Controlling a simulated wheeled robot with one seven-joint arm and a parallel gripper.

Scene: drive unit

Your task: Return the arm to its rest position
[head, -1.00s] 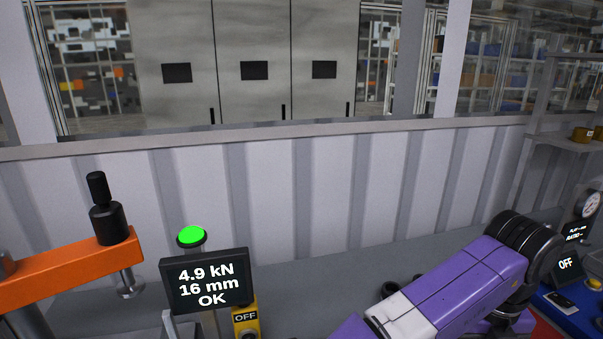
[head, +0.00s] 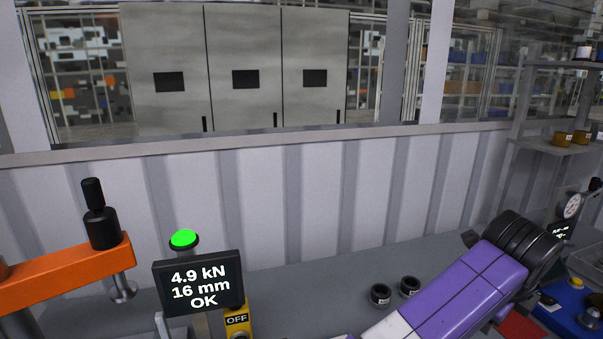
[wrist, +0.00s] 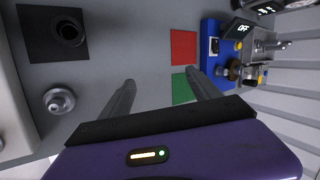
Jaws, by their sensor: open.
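My gripper (wrist: 160,88) shows in the wrist view with its two grey fingers apart and nothing between them. It is above the grey bench top, near a red square (wrist: 184,47) and a green square (wrist: 183,88). My purple arm crosses the lower right of the head view, and the gripper itself is not visible there.
An orange press arm (head: 65,272) and a display (head: 199,284) reading 4.9 kN, 16 mm, OK stand at left. Two black rings (head: 381,294) lie on the bench. A blue unit (wrist: 222,50) is at right. A black square (wrist: 50,34) holds a dark round part.

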